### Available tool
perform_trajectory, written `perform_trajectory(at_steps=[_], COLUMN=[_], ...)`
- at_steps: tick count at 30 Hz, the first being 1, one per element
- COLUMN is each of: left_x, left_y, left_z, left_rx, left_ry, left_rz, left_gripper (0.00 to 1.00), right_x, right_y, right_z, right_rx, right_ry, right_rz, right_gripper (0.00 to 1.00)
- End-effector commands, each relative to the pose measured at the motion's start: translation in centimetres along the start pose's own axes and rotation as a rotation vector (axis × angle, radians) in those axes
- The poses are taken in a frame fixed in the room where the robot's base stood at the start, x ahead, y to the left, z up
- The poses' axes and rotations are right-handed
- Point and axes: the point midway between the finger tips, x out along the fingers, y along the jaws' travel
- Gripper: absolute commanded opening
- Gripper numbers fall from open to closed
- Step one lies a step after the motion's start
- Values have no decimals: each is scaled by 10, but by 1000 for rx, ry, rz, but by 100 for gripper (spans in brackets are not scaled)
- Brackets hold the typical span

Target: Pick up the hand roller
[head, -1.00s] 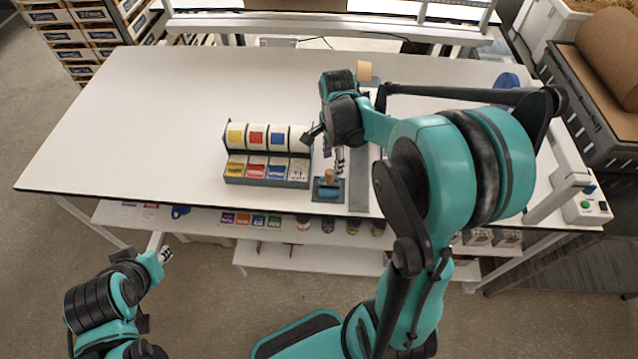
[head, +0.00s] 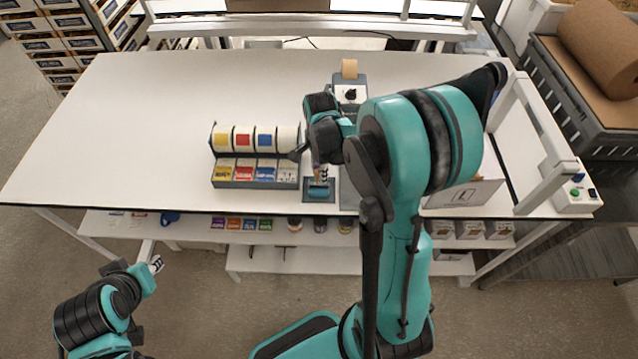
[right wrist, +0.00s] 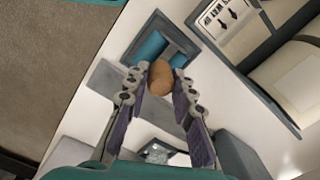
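The hand roller has a teal roller and a brown wooden handle. The roller (head: 318,193) sits in a small dark tray (head: 306,200) near the table's front edge. In the right wrist view its handle (right wrist: 160,78) points toward the camera, with the teal roller (right wrist: 151,47) behind it. My right gripper (head: 321,174) is just above the roller. In the right wrist view the fingers of this gripper (right wrist: 162,82) are apart, with the handle between their tips; firm contact does not show. My left gripper (head: 157,265) is low at the left, away from the table; its finger gap is too small to judge.
A label dispenser (head: 255,156) with coloured rolls stands close left of the roller tray. A grey device with a tan roll (head: 349,69) stands behind. The table's left half (head: 110,130) is clear.

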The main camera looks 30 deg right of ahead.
Motion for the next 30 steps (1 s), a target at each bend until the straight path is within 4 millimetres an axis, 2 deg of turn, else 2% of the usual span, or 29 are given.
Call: perform_trajectory(at_steps=[11,14,19,30], left_x=[-1,-2,-8,-15], left_y=[0,0,0,0], left_z=[0,-2,-6,-11], left_rx=[0,0,0,0], left_ry=[0,0,0,0], left_rz=[0,0,0,0], left_gripper=[29,29,29,29], right_x=[-4,-12,-41,-90], right_y=[0,0,0,40], right_z=[0,0,0,-71], right_rx=[0,0,0,7], right_ry=[0,0,0,0], right_rz=[0,0,0,0], right_gripper=[0,0,0,0])
